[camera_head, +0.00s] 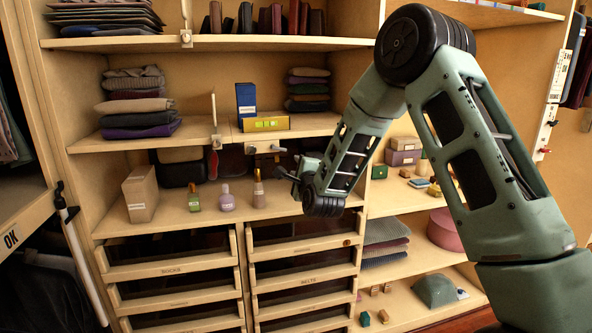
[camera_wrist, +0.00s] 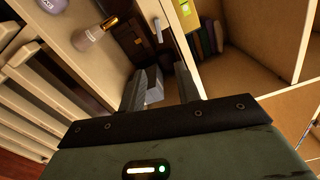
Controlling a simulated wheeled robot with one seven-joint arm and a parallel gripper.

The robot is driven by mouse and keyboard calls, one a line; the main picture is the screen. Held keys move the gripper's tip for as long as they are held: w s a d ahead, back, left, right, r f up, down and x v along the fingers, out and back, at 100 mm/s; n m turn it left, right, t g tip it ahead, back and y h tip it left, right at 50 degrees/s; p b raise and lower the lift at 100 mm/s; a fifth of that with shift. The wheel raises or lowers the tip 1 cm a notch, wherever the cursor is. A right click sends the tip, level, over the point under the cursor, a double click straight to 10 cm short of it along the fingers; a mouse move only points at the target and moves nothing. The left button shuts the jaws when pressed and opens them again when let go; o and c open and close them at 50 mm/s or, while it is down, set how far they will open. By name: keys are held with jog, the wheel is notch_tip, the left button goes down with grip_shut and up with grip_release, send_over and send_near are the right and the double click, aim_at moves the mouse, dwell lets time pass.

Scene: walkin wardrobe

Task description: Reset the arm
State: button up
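My arm reaches in from the right in the head view, bent at the elbow, with its forearm pointing down and left. My gripper (camera_head: 287,174) is in front of the middle shelf, just right of the bottles. In the wrist view my gripper (camera_wrist: 160,88) shows two grey fingers apart, with a gap between them. I see nothing held in it.
An amber bottle (camera_head: 258,188), a purple bottle (camera_head: 226,198) and a green bottle (camera_head: 194,198) stand on the shelf beside a tan box (camera_head: 140,194). Drawers (camera_head: 300,252) lie below. Folded clothes (camera_head: 139,118) and a blue box (camera_head: 246,101) sit above.

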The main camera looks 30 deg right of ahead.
jog(key=s+a+f+n+g+y, duration=0.1)
jog(key=s+a+n+g+y, duration=0.3)
jog(key=a, duration=0.4)
jog(key=s+a+f+n+g+y+b, duration=0.1)
jog(key=s+a+f+n, duration=0.1)
jog(key=s+a+n, duration=0.5)
jog(key=s+a+f+n+g+y, duration=0.1)
jog(key=s+a+n+g+y, duration=0.2)
jog(key=a, duration=0.6)
jog(key=s+a+f+n+g, duration=0.1)
jog(key=s+a+n+g, duration=0.2)
jog(key=s+n, duration=0.35)
jog(key=s+a+f+n+g, duration=0.2)
jog(key=s+n, duration=0.1)
jog(key=s, duration=0.7)
jog(key=s+d+n+g+h+b, duration=0.1)
jog(key=s+n+g, duration=0.3)
jog(key=s+n, duration=0.4)
jog(key=s+d+h, duration=0.1)
jog(key=s, duration=0.5)
jog(key=shift+s+d+f+h, duration=0.15)
jog(key=shift+s+d+h, duration=0.1)
jog(key=shift+d+h, duration=0.15)
